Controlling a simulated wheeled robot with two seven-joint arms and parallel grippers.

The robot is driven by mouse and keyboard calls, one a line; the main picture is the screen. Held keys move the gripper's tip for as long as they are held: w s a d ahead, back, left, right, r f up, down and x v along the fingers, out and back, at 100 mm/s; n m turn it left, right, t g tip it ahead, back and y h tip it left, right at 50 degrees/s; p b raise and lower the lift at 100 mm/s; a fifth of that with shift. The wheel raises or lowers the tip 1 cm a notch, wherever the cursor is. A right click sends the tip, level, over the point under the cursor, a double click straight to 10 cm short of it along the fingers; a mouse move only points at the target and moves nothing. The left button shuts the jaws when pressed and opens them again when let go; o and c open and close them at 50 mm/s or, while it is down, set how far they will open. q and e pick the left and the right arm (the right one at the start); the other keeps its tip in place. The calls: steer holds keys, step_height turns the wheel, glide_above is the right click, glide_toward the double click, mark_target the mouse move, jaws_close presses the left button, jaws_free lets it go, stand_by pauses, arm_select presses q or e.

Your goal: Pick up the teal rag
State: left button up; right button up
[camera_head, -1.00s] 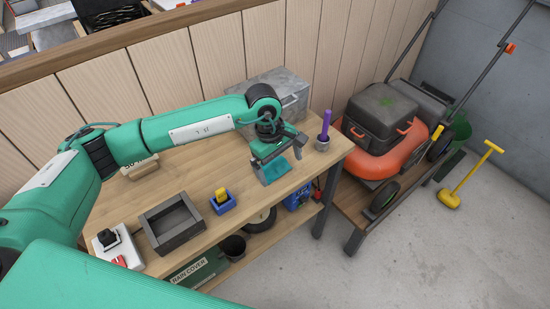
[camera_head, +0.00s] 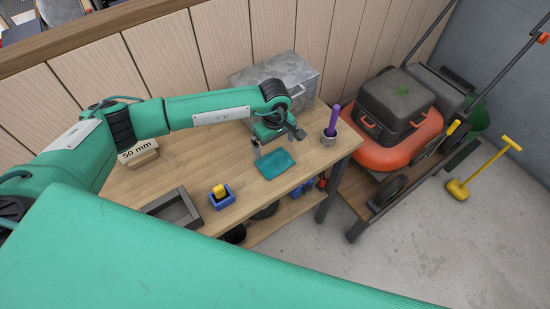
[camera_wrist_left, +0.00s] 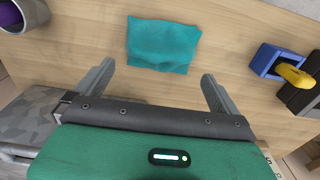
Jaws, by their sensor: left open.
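The teal rag (camera_head: 275,164) lies flat on the wooden workbench (camera_head: 170,176). My left gripper (camera_head: 277,141) is just behind the rag in the head view, above the bench. In the left wrist view the rag (camera_wrist_left: 163,45) lies beyond the two fingertips, roughly centred between them. The left gripper (camera_wrist_left: 155,80) is open, its fingers wide apart with nothing between them. It does not appear to touch the rag. My right gripper is not in view.
A purple-handled tool stands in a grey cup (camera_head: 328,139) right of the rag. A blue holder with a yellow item (camera_head: 221,196) and a dark tray (camera_head: 178,212) are left. A grey metal box (camera_head: 300,78) stands behind. An orange mower (camera_head: 402,135) sits beyond the bench.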

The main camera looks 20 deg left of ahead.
mark_target(275, 156)
arm_select(q)
steer(key=shift+s+f+p, duration=0.2)
steer(key=shift+f+p, duration=0.25)
steer(key=shift+p, duration=0.15)
step_height(275, 156, down, 4)
steer(key=shift+d+r+p, duration=0.1)
steer(key=shift+p, duration=0.9)
steer(key=shift+f, duration=0.25)
steer(key=c, duration=0.7)
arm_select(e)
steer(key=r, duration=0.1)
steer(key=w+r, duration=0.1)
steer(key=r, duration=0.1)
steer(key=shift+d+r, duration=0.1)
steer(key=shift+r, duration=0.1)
arm_select(q)
steer(key=shift+r, duration=0.1)
step_height(275, 156, up, 20)
steer(key=b, duration=0.7)
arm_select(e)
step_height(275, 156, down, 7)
